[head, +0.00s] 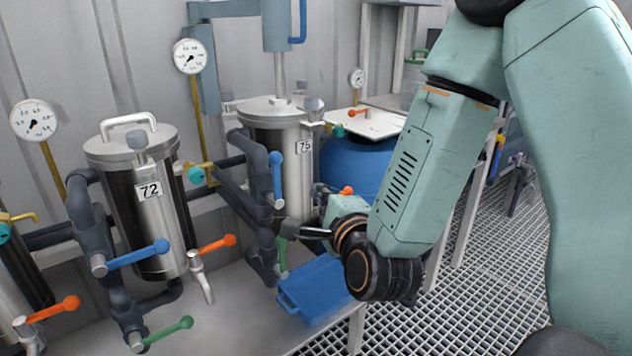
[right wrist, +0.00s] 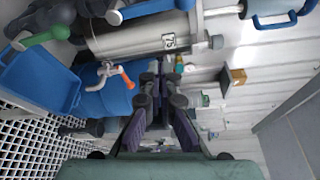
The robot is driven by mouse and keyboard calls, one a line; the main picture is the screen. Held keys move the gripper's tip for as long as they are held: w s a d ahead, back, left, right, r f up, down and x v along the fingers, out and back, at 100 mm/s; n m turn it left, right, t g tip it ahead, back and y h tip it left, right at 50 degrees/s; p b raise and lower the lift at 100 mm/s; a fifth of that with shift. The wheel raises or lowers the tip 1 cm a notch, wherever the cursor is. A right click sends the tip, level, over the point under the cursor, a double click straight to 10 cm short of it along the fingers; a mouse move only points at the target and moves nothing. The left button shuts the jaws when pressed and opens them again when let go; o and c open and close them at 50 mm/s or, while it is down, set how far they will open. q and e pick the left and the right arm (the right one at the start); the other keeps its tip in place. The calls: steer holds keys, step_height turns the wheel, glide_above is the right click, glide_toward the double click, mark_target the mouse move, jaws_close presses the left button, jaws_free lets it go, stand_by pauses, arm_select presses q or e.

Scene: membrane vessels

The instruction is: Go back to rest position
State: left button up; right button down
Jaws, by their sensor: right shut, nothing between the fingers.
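My right gripper (head: 305,232) reaches left from my pale green arm, in front of the steel vessel labelled 75 (head: 292,165). Its dark fingers are shut with nothing between them. It hangs above the blue tray (head: 312,292). In the right wrist view, my right gripper (right wrist: 160,95) points away from the camera, with vessel 75 (right wrist: 125,38) above left of it and the blue tray (right wrist: 38,80) at the left. Whether the fingertips touch any pipe cannot be told. My left gripper is not in view.
The vessel labelled 72 (head: 152,225) stands at the left, with blue, orange and green valve handles on nearby pipes. Pressure gauges (head: 189,56) line the wall. A blue drum (head: 352,165) stands behind my right arm. Grated floor (head: 480,285) is open at the right.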

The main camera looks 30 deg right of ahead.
steer(key=s+a+f+n+g+y+p, duration=0.1)
steer(key=s+a+f+n+g+y, duration=0.2)
steer(key=f+n, duration=0.5)
steer(key=s+a+f+n+g+y+p, duration=0.1)
steer(key=s+a+f+n+g, duration=0.25)
steer(key=f+n, duration=0.45)
steer(key=s+a+f+n+g+p, duration=0.1)
steer(key=s+f+g, duration=0.4)
steer(key=s, duration=0.7)
steer(key=s+a+f+n+g+p, duration=0.1)
steer(key=s+f+n+g+p, duration=0.2)
steer(key=s, duration=1)
step_height(320, 180, down, 5)
steer(key=n+g, duration=0.2)
steer(key=n, duration=0.1)
steer(key=shift+a, duration=0.3)
steer(key=shift+s+d, duration=0.1)
steer(key=shift+s, duration=0.1)
